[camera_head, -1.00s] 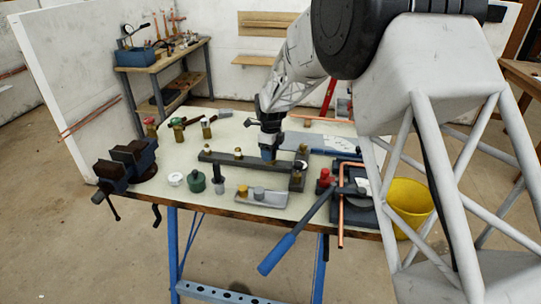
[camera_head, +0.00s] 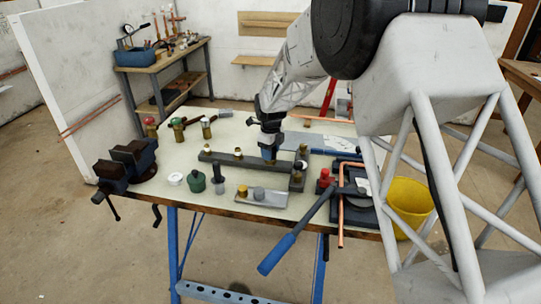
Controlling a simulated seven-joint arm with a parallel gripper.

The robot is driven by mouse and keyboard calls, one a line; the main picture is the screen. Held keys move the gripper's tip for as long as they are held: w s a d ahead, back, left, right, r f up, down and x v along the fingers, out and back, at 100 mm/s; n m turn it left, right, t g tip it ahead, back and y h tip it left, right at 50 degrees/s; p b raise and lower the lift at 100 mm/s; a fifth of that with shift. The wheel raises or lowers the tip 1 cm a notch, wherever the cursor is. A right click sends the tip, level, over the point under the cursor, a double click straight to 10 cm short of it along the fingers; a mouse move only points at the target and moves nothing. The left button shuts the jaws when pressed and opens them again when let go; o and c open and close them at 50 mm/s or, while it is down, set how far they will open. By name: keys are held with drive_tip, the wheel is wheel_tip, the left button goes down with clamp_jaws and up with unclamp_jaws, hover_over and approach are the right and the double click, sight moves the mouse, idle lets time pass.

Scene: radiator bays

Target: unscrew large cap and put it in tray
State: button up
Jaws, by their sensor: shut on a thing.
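My gripper (camera_head: 269,153) points down over the right part of the dark bar (camera_head: 225,159) on the bench. Small brass fittings (camera_head: 238,152) stand on the bar to the left. A shallow grey tray (camera_head: 278,199) lies in front of the bar, with a brass piece (camera_head: 242,191) and a grey round piece (camera_head: 259,193) in it.
A dark green jar (camera_head: 196,181) and white ring (camera_head: 175,178) stand left of the tray. A vise (camera_head: 130,162) is at the left edge. A pipe bender with blue handle (camera_head: 277,254) and copper pipe (camera_head: 341,215) are at right. Several valves (camera_head: 178,125) stand behind.

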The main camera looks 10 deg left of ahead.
drive_tip(key=shift+n, duration=0.3)
drive_tip(key=n, duration=1.6)
drive_tip(key=shift+n, duration=0.4)
drive_tip(key=n, duration=0.3)
drive_tip(key=shift+n, duration=0.3)
drive_tip(key=n, duration=0.7)
drive_tip(key=shift+r, duration=0.1)
drive_tip(key=shift+r, duration=0.15)
drive_tip(key=shift+r, duration=2.25)
